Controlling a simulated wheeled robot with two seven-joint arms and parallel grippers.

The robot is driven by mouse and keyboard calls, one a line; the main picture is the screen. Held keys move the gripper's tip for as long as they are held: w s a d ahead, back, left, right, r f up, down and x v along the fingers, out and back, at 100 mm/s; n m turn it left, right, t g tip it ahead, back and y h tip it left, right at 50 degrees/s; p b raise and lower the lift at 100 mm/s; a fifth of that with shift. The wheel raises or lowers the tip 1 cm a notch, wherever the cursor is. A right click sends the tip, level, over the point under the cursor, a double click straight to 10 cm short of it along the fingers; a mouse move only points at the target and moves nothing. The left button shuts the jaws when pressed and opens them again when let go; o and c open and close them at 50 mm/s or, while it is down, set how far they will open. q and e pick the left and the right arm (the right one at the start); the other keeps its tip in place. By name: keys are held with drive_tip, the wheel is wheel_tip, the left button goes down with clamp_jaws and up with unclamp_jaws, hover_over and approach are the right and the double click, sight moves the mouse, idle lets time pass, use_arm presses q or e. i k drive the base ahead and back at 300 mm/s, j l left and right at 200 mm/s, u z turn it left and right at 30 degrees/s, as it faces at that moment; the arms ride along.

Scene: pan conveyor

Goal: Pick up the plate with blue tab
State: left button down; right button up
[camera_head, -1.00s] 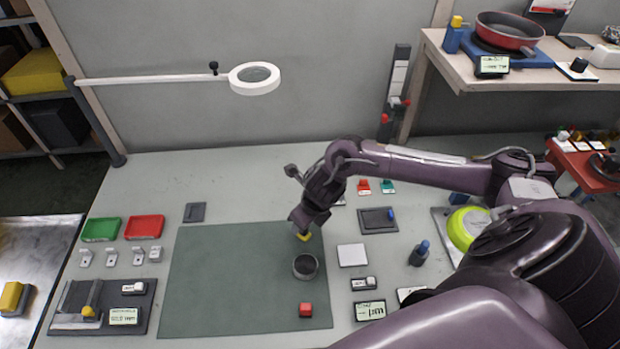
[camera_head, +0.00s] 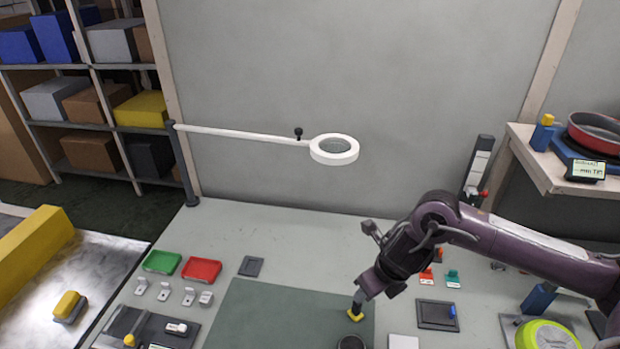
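The plate with the blue tab (camera_head: 435,317) is a dark grey square lying flat on the table at the lower right. Its blue tab is at its right edge. My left gripper is not in view.
A dark round cup (camera_head: 351,343) is just in front of the gripper, cut off by the frame. A white square (camera_head: 403,342) and red and teal pieces (camera_head: 452,279) lie near the plate. A ring lamp (camera_head: 334,149) hangs above. Green and red trays (camera_head: 201,269) stand left.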

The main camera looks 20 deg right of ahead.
sight(437, 314)
drive_tip(key=k, duration=1.5)
